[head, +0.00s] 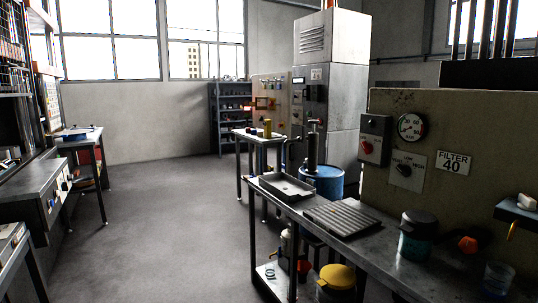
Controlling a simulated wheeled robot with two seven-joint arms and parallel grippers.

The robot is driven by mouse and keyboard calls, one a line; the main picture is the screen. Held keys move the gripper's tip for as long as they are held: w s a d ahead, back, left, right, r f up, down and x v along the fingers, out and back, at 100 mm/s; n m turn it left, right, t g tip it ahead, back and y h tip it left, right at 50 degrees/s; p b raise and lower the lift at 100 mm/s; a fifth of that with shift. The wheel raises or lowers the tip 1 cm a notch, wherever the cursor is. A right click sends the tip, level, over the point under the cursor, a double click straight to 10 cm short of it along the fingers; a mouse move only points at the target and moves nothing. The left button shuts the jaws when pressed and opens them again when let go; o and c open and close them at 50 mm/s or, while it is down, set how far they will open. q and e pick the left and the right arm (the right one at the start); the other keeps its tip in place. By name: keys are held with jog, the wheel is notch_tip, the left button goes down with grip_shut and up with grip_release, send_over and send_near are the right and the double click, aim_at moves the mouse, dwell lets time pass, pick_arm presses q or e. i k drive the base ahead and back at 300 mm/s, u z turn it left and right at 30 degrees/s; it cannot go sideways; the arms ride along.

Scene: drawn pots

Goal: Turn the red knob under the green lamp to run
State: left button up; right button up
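A red knob (367,147) sits on a small grey control box (377,126) at the left end of the beige panel (465,125) on the right. The box's upper part is too small to tell whether a green lamp is there. The lettering around the knob is unreadable, so its setting cannot be told. Several small coloured knobs or lamps show on a farther cream panel (270,88), too small to tell apart. Neither of my grippers is in view.
A workbench (385,262) stands before the beige panel, bearing a shallow tray (281,187), a ribbed plate (343,219) and a dark-lidded jar (417,238). The floor (165,220) in the middle is clear.

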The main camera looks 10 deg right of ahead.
aim_at(368, 148)
jog(key=u, duration=0.5)
jog(key=i, duration=2.05)
jog(key=z, duration=0.75)
jog(key=i, duration=1.5)
jog(key=z, duration=1.2)
